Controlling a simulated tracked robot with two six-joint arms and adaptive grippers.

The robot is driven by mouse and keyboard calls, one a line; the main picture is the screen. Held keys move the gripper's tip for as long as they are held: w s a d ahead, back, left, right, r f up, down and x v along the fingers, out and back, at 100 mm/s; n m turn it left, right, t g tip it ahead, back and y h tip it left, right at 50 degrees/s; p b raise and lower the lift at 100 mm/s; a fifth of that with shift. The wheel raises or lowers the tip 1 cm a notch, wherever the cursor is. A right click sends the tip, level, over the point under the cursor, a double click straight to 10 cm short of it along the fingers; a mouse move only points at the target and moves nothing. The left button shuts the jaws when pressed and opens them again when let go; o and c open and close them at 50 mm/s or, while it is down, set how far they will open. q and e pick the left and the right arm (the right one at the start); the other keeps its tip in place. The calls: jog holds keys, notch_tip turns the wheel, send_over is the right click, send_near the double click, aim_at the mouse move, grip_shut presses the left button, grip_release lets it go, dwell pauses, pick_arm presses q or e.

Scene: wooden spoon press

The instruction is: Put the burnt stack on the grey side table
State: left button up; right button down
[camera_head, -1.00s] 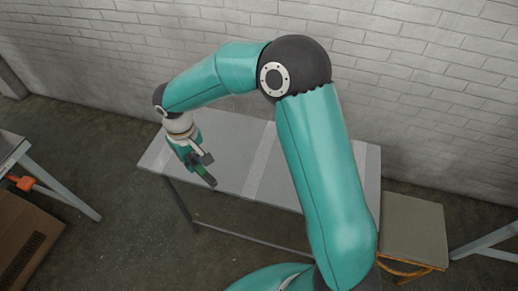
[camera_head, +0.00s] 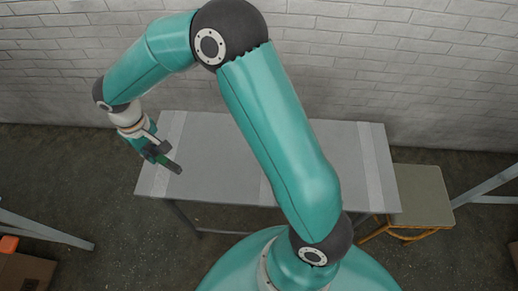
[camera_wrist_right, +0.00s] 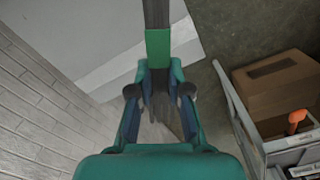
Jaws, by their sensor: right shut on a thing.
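My right gripper (camera_head: 156,150) is shut on a dark, narrow stack (camera_head: 172,165) with a green band, which I take to be the burnt stack. In the right wrist view the stack (camera_wrist_right: 156,14) points away from the fingers, its green band just beyond the fingertips (camera_wrist_right: 158,78). The grey side table (camera_head: 225,150) is long, with lighter strips across it. The gripper and stack appear over its left end, seemingly above the top; the exact gap cannot be told. The table top (camera_wrist_right: 85,25) also shows in the right wrist view. My left gripper is not in view.
A stool (camera_head: 415,193) with yellow legs stands right of the table. A brick wall (camera_head: 400,60) runs behind. A cardboard box (camera_wrist_right: 275,82) and an orange-handled tool (camera_wrist_right: 296,118) show in the right wrist view. The visible table top looks bare.

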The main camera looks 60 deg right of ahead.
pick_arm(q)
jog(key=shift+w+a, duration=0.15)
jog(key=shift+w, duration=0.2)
pick_arm(e)
jog(key=shift+w, duration=0.35)
jog(key=shift+d+r, duration=0.1)
jog(key=s+d+r+m+b, duration=0.1)
jog(key=s+d+m+b, duration=0.2)
jog(key=d+m+b, duration=0.45)
notch_tip(320, 180, up, 3)
jog(key=m+b, duration=0.5)
jog(key=b, duration=0.3)
send_over(223, 162)
pick_arm(q)
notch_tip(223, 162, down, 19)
jog(key=b, duration=0.3)
jog(key=shift+b, duration=0.35)
pick_arm(e)
notch_tip(223, 162, down, 20)
jog(key=shift+d+r, duration=0.1)
jog(key=shift+r, duration=0.1)
jog(key=shift+f, duration=0.15)
jog(key=c, duration=1.1)
grip_release()
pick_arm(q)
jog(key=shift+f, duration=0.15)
